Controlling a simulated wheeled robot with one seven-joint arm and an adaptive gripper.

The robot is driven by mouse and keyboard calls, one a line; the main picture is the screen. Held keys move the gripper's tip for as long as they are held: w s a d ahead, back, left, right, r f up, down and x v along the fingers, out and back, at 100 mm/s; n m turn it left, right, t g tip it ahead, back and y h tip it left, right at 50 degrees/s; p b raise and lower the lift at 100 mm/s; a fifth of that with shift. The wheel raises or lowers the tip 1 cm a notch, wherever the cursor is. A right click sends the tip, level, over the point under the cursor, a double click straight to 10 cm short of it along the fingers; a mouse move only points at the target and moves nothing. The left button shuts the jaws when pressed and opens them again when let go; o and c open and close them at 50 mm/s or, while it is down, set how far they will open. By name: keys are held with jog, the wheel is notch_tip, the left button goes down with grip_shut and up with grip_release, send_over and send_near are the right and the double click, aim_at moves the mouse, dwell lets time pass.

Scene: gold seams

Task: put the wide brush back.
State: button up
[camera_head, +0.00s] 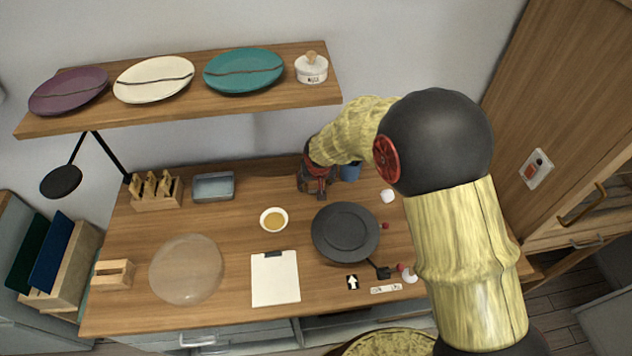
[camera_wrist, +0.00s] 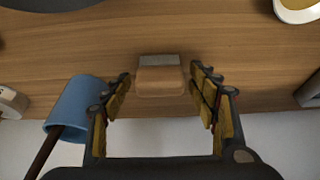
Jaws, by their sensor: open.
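A block-like piece with a grey strip along one side and a wooden body, which looks like the wide brush (camera_wrist: 160,78), is on the table by its back edge in the wrist view. My gripper (camera_wrist: 160,92) is open, with its fingers on either side of the brush and a gap on both sides. In the head view my gripper (camera_head: 314,188) is low over the back of the table, and the brush is hidden behind it there. A wooden rack (camera_head: 157,200) with several upright wooden pieces stands at the back left.
A blue cup (camera_wrist: 75,105) with a dark stick is close beside my gripper; it also shows in the head view (camera_head: 351,173). A black plate (camera_head: 345,232), small bowl (camera_head: 274,211), grey tray (camera_head: 213,197) and clipboard (camera_head: 275,285) are on the table. A shelf (camera_head: 200,112) hangs above.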

jog(key=shift+r, duration=0.1)
jog(key=d+p+v, duration=0.1)
jog(key=d+v, duration=0.1)
jog(key=v, duration=0.8)
jog(key=d+p+v, duration=0.2)
jog(key=v, duration=0.8)
jog(key=s+d+r, duration=0.3)
jog(key=s+r, duration=0.1)
jog(key=s, duration=0.4)
jog(key=s+d+r, duration=0.4)
jog(key=s, duration=0.4)
jog(key=s+d+r+t, duration=0.1)
jog(key=s+d+r, duration=0.2)
jog(key=s, duration=0.5)
jog(key=shift+s+d+r+m, duration=0.2)
jog(key=shift+s+r+m, duration=0.2)
jog(key=shift+r, duration=0.1)
jog(key=shift+o, duration=0.4)
